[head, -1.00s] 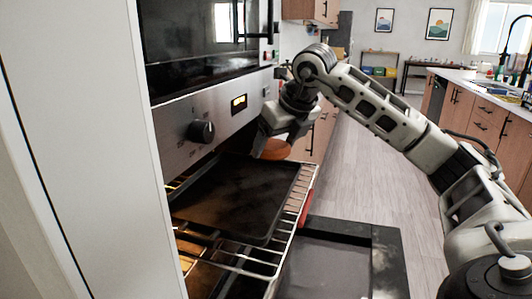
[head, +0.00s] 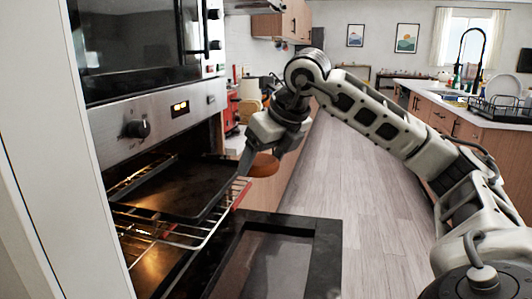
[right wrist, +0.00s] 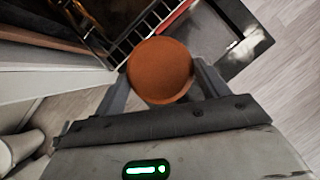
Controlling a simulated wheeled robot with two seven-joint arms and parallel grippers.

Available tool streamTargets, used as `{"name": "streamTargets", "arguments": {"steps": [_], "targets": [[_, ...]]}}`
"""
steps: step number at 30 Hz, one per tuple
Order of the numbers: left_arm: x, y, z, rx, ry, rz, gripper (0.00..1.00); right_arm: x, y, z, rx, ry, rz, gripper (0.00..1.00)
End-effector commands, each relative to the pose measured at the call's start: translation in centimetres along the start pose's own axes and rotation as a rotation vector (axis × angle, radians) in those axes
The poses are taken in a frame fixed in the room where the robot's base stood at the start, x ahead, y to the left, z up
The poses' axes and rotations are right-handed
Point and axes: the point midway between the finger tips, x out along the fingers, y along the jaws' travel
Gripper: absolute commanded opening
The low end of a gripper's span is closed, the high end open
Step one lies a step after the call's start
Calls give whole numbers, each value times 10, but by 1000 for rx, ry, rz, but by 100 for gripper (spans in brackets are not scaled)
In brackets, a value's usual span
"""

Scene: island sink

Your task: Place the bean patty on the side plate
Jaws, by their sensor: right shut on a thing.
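The bean patty (head: 263,166) is a round, orange-brown disc. My right gripper (head: 257,162) is shut on it and holds it in the air just right of the pulled-out oven rack. In the right wrist view the patty (right wrist: 160,70) sits between the two fingers of the right gripper (right wrist: 160,85). No side plate that I can identify is in view. My left gripper is not in view.
The oven's dark baking tray (head: 185,188) lies on the wire rack (head: 190,238), which is pulled out. The oven door (head: 275,265) is open below. An island counter with a dish rack (head: 500,108) stands at the right. Wooden floor (head: 370,200) lies clear between.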

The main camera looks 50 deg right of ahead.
Motion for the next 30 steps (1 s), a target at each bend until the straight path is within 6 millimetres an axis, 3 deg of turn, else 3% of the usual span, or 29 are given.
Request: {"name": "streamTargets", "arguments": {"steps": [17, 23, 30], "targets": [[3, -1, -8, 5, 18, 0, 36, 68, 68, -69, -601, 6, 353, 49], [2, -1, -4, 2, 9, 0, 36, 104, 106, -104, -920, 2, 546, 49], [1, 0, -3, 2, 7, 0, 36, 156, 161, -156, -1406, -4, 825, 49]]}}
